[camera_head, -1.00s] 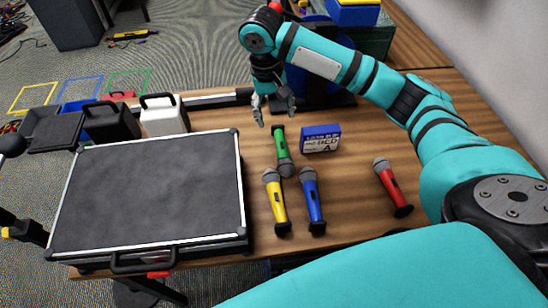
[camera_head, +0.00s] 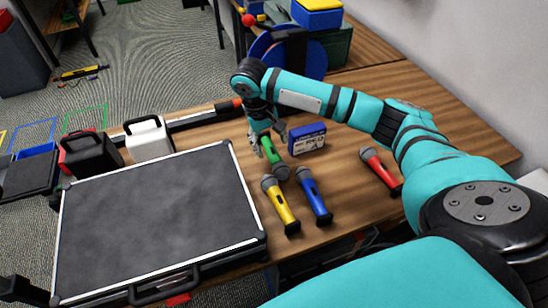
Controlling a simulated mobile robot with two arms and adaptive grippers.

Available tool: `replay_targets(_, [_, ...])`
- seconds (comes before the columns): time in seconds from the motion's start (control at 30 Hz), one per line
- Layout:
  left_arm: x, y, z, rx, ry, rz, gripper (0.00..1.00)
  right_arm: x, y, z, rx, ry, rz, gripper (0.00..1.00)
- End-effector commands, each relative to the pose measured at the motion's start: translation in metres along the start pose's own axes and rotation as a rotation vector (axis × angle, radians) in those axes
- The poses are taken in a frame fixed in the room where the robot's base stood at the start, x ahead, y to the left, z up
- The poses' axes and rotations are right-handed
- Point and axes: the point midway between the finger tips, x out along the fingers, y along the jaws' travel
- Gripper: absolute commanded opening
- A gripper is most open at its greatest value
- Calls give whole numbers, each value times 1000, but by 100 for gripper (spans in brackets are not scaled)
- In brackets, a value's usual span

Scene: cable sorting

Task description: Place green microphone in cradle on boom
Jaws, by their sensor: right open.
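The green microphone (camera_head: 273,157) lies on the wooden table with its grey head toward me. My right gripper (camera_head: 266,148) is open, fingers pointing down around or just above the far end of the green handle. I cannot tell whether the fingers touch it. A long black bar (camera_head: 203,117) with an orange-red end lies at the back edge of the table, left of the gripper; I cannot tell if it is the boom. No cradle can be made out.
Yellow (camera_head: 282,207), blue (camera_head: 314,196) and red (camera_head: 381,171) microphones lie nearby. A blue box (camera_head: 306,138) stands close right of the gripper. A large dark case (camera_head: 155,220) fills the table's left. Black (camera_head: 90,156) and white (camera_head: 150,138) cases stand behind it. The right tabletop is mostly bare.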

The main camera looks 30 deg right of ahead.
Motion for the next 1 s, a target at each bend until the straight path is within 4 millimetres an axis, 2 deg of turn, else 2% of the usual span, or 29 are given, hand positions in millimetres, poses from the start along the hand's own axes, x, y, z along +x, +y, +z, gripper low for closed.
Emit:
replay_targets(0.2, [-2,-14,2,-2,-3,-18,62,17,0,0,2,0,0,59])
replay_targets(0.6, [-8,-11,-2,-5,1,-14,62,66,-2,-1,1,0,2,59])
replay_targets(0.87, [-7,-5,-4,-4,3,-6,62,69,-3,-1,0,1,0,59])
replay_targets(1.0, [-7,-5,-4,-3,3,-6,62,69,-3,-1,1,1,0,42])
